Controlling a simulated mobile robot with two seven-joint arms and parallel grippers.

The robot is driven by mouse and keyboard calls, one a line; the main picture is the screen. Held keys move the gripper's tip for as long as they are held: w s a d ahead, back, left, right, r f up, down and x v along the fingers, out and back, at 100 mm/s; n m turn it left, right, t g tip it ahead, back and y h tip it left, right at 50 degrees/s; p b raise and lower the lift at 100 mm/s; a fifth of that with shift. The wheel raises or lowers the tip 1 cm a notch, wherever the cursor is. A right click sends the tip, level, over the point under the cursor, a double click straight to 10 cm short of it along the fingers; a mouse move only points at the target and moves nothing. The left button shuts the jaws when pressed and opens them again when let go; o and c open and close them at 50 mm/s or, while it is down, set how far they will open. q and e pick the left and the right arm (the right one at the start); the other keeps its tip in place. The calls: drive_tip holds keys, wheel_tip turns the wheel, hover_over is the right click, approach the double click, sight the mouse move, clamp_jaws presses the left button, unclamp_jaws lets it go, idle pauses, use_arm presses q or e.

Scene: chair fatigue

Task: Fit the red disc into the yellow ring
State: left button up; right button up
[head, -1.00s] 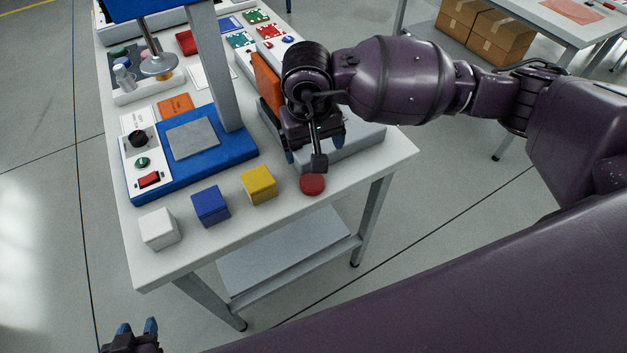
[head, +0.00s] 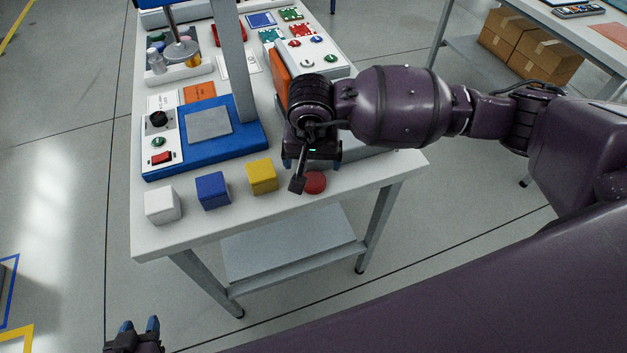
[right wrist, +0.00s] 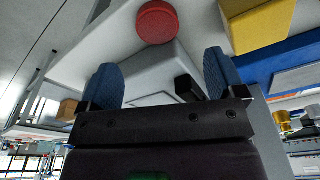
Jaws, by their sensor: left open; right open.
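The red disc (head: 316,183) lies on the white table near its front right corner. It also shows in the right wrist view (right wrist: 157,22), beyond the open fingers and apart from them. My right gripper (head: 312,162) is open and empty, just behind the disc in the head view; it also shows in the right wrist view (right wrist: 163,78). A dark part of my gripper partly covers the disc's left side. My left gripper (head: 139,326) is open and empty at the bottom left, away from the table. I cannot make out a yellow ring for certain.
A yellow cube (head: 262,177), a blue cube (head: 212,190) and a white cube (head: 162,205) stand left of the disc. Behind them is a blue press base (head: 238,137) with a grey column.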

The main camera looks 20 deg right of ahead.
sight(314, 180)
drive_tip(key=shift+w+f, duration=0.2)
drive_tip(key=shift+f, duration=0.95)
drive_tip(key=f, duration=0.3)
drive_tip(key=shift+d+f, duration=0.2)
drive_tip(key=shift+f, duration=0.2)
drive_tip(key=shift+w+f, duration=0.15)
drive_tip(key=shift+f, duration=0.55)
drive_tip(key=c, duration=1.1)
drive_tip(key=shift+r, duration=0.15)
